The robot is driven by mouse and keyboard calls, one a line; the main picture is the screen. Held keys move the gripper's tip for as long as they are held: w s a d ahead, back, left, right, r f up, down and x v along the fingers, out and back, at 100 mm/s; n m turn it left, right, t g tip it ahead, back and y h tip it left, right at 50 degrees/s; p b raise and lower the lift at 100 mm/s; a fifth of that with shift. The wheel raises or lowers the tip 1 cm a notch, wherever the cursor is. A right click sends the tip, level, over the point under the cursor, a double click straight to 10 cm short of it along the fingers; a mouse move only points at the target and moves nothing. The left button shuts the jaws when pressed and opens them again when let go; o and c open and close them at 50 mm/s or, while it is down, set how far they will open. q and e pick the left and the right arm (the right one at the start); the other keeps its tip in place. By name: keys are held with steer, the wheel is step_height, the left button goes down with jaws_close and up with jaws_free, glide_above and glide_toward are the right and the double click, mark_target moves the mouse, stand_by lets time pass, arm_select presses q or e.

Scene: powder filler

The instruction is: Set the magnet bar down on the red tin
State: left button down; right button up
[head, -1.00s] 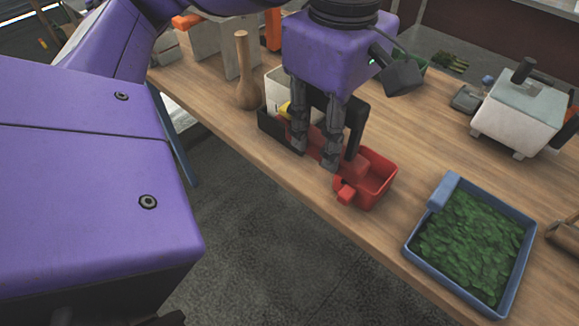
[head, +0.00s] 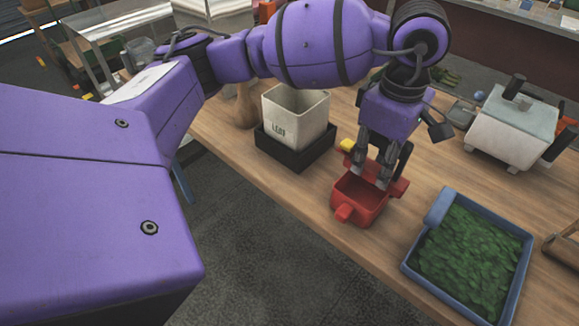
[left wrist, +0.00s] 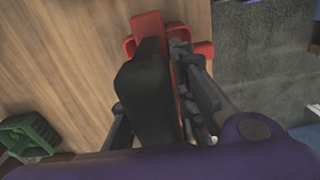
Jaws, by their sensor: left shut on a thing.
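The red tin (head: 356,208) is an open box with a tab at its front, near the table's front edge. My left gripper (head: 373,177) is over the tin's back side, fingers pointing down. It is shut on the magnet bar (head: 400,188), a red bar with a yellow part at its far left end. The fingers hide the bar's middle. The bar lies across the back of the tin; I cannot tell whether it touches the rim. In the left wrist view, red parts (left wrist: 148,24) show beyond a dark block that hides much of the grip. My right gripper is not in view.
A white bin (head: 297,118) stands in a black tray (head: 300,154) left of the tin. A blue tray of green leaves (head: 410,262) is to the right. A white-lidded machine (head: 513,135) stands at the back right. Bare wood lies between the bin and the tin.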

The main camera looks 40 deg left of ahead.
mark_target(375, 167)
arm_select(q)
steer(key=shift+f, duration=1.4)
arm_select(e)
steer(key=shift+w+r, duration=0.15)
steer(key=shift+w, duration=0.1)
arm_select(q)
steer(key=shift+s, duration=0.1)
steer(key=shift+f, duration=0.1)
steer(key=c, duration=1.5)
jaws_free()
steer(key=shift+c, duration=0.2)
steer(key=shift+o, duration=0.4)
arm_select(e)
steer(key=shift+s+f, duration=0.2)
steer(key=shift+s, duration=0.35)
arm_select(q)
steer(key=shift+r, duration=0.35)
step_height(375, 167, up, 12)
steer(key=shift+f, duration=0.2)
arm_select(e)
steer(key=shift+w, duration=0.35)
